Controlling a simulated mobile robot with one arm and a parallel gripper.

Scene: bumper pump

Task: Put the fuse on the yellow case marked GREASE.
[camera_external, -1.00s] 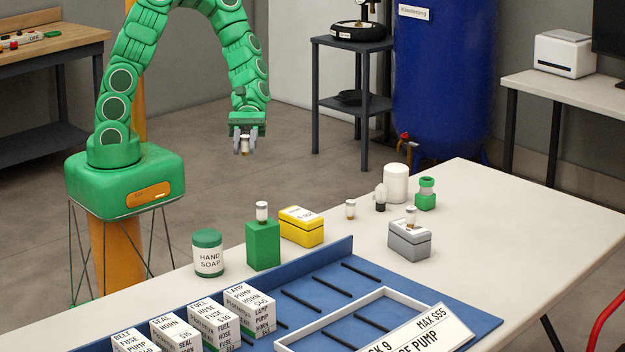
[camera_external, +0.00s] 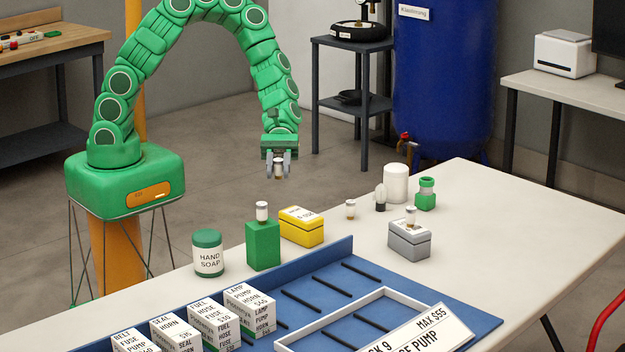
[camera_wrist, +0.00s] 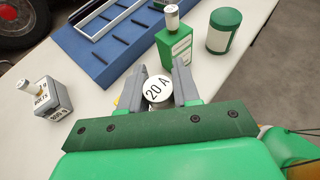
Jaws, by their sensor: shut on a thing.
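My gripper (camera_external: 279,170) is shut on a small fuse (camera_external: 278,172) with a white body and metal end, held upright in the air. In the wrist view the top of the fuse (camera_wrist: 157,89) reads "20 A" between the fingers (camera_wrist: 158,92). The yellow case (camera_external: 301,227) stands on the table below and slightly right of my gripper; its white label is too small to read surely. No object stands on its lid. In the wrist view the case is almost wholly hidden behind my gripper and the fuse.
A green box (camera_external: 263,245) with a fuse on top stands left of the yellow case, beside a hand soap jar (camera_external: 208,254). A grey case (camera_external: 408,240) bears another fuse. A loose fuse (camera_external: 350,209), a bulb (camera_external: 380,198) and a white cylinder (camera_external: 396,183) stand right. A blue rack (camera_external: 470,317) lies in front.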

